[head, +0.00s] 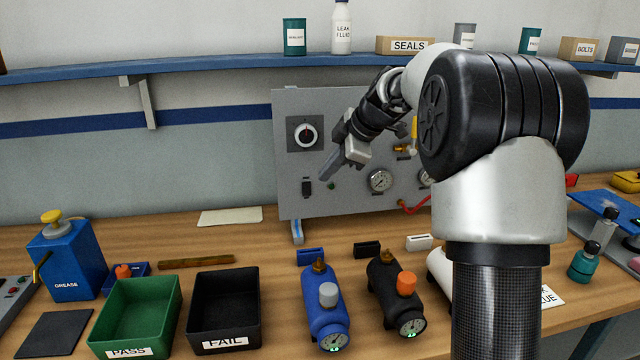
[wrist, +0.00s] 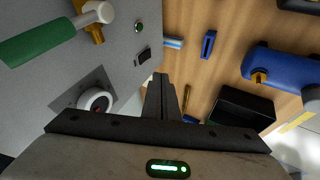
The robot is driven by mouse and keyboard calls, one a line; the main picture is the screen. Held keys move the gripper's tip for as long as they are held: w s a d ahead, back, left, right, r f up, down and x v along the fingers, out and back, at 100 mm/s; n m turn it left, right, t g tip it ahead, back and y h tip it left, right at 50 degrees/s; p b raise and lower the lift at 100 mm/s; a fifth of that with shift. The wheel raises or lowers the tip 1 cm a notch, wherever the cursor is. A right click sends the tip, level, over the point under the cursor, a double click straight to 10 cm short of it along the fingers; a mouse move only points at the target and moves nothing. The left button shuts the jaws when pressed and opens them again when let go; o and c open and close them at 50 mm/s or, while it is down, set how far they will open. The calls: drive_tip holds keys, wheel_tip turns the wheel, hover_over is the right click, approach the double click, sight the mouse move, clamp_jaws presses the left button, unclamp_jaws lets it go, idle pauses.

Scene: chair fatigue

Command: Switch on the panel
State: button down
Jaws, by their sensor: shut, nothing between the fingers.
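The grey panel (head: 290,105) stands upright at the back of the bench; it fills the left of the wrist view (wrist: 50,85). A black rocker switch (head: 307,187) sits low on its left side, and shows in the wrist view (wrist: 143,56). Beside it is a small green light or button (head: 331,185), also in the wrist view (wrist: 139,27); I cannot tell if it is lit. Above is a round dial knob (head: 306,134). My gripper (head: 325,176) is shut and empty, in front of the panel near the switch. The fingers (wrist: 163,90) appear apart from the switch.
Gauges (head: 380,181) and a yellow-handled valve are on the panel's right, partly behind my arm. A green PASS bin (head: 165,318) and black FAIL bin (head: 250,310) are at left. A shelf (head: 200,62) runs above.

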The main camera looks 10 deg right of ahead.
drive_tip(key=v, duration=0.2)
drive_tip(key=shift+d+r, duration=0.1)
drive_tip(key=shift+r, duration=0.15)
